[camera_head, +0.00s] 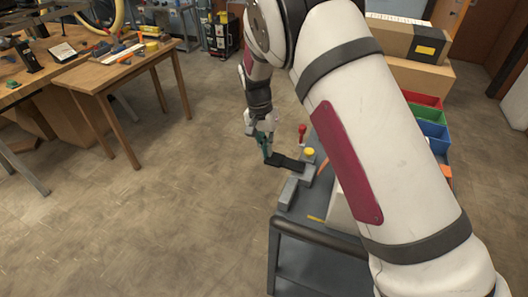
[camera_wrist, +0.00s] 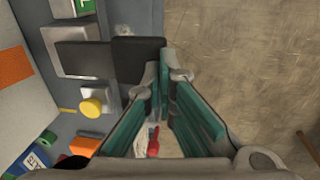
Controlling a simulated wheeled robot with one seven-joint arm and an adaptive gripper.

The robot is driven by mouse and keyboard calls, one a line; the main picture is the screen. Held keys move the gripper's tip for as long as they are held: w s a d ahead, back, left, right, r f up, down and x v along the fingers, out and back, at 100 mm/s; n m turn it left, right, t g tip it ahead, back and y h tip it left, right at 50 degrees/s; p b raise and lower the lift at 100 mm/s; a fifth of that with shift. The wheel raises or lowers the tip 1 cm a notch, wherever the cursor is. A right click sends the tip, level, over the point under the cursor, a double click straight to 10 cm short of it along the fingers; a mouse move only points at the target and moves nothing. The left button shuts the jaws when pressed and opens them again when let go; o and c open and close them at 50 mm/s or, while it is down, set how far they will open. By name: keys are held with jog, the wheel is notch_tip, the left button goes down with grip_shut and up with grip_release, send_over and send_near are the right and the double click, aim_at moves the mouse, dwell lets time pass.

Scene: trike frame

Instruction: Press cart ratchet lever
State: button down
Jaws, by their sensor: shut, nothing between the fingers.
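The ratchet lever is probably the dark flat paddle (camera_head: 287,163) on a grey block (camera_head: 289,188) at the cart's left edge. In the wrist view, its dark bar (camera_wrist: 85,57) ends in a blacker pad (camera_wrist: 138,50). My gripper (camera_head: 267,153) is shut and empty, its teal fingers pointing down close to the paddle's outer end. In the wrist view, the fingertips (camera_wrist: 165,75) meet beside the pad's lower right edge and overlap it in the picture. I cannot tell whether they touch it.
A yellow knob (camera_head: 309,152) and a red-topped stick (camera_head: 302,129) stand on the cart (camera_head: 315,240) near the lever. Coloured bins (camera_head: 425,125) and cardboard boxes (camera_head: 415,72) are behind my arm. A wooden bench (camera_head: 100,72) stands left, with open floor between.

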notch_tip(320, 180, up, 11)
jog(key=w+a, duration=0.1)
jog(key=a, duration=0.1)
jog(key=shift+a+b, duration=0.15)
jog(key=shift+b, duration=0.2)
dwell(1.0)
